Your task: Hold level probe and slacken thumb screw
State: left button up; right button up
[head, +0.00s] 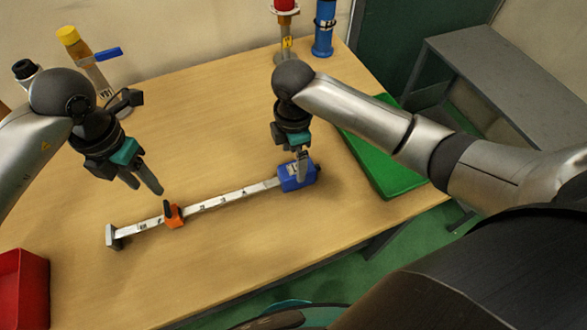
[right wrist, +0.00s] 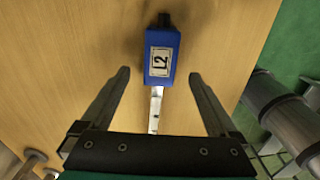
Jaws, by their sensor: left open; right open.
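The level probe lies on the wooden table as a long pale marked bar (head: 222,200). Its blue block (head: 291,178) is at the right end, and a dark grey foot (head: 113,237) is at the left end. An orange slider (head: 173,216) with a dark knob, perhaps the thumb screw, sits on the bar nearer the left end. My right gripper (head: 302,168) is open above the blue block. My left gripper (head: 146,186) is open and empty, above and left of the orange slider.
A red bin (head: 22,290) is at the lower left. A yellow-capped bottle (head: 85,62) with a blue handle stands at the back left. A red-topped post (head: 286,25) and a blue cylinder (head: 324,28) stand at the back.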

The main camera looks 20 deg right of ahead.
aim_at(294, 169)
notch_tip(294, 169, down, 7)
jog(key=shift+r, duration=0.15)
jog(key=shift+c, duration=0.3)
grip_shut()
dwell(0.7)
dwell(0.8)
